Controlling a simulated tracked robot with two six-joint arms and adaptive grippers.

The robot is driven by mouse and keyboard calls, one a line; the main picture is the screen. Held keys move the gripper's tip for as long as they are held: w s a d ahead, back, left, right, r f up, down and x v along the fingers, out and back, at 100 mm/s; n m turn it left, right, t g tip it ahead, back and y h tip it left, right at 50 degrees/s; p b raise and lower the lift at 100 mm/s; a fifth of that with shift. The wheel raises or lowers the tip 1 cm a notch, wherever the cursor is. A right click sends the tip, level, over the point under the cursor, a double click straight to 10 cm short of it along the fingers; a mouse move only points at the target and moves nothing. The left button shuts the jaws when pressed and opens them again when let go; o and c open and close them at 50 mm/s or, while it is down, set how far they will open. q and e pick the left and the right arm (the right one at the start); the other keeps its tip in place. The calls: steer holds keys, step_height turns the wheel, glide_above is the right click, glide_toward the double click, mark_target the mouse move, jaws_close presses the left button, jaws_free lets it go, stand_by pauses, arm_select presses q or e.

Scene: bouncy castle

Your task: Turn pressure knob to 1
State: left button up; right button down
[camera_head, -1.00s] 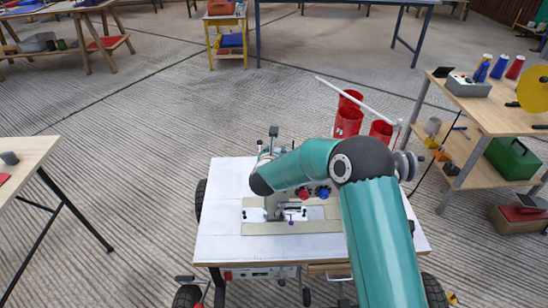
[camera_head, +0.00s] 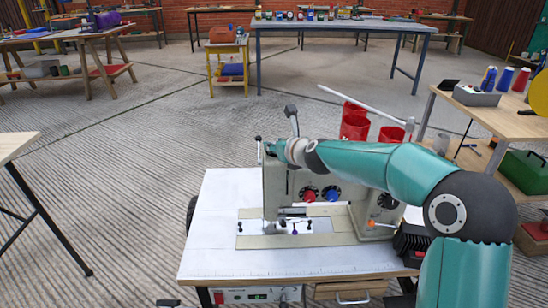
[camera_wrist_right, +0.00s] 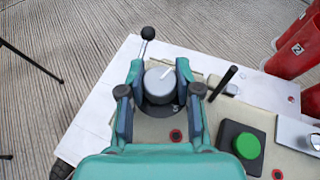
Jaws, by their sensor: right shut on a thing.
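The pressure knob (camera_wrist_right: 160,84), a grey round dial with a white pointer line, stands on top of the cream sewing machine (camera_wrist_right: 175,128) in the wrist view. Its pointer slants up and right in that view, and no numbers are legible. My right gripper (camera_wrist_right: 160,76) is shut on the knob, one finger on each side. In the head view my right gripper (camera_head: 276,148) is over the left end of the machine (camera_head: 352,200), and the knob is hidden there. My left gripper is not in view.
A black ball-ended lever (camera_wrist_right: 147,35) rises just beyond the knob, and a black rod (camera_wrist_right: 222,84) stands to its right. A green button (camera_wrist_right: 248,146) is nearby. Red cups (camera_head: 355,122) stand behind the machine. The white table (camera_head: 225,225) is clear at left.

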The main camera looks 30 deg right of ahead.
steer(key=shift+r, duration=0.15)
stand_by(0.3)
steer(key=c, duration=0.8)
jaws_free()
steer(key=shift+w, duration=0.1)
steer(key=v, duration=0.7)
steer(key=shift+s, duration=0.25)
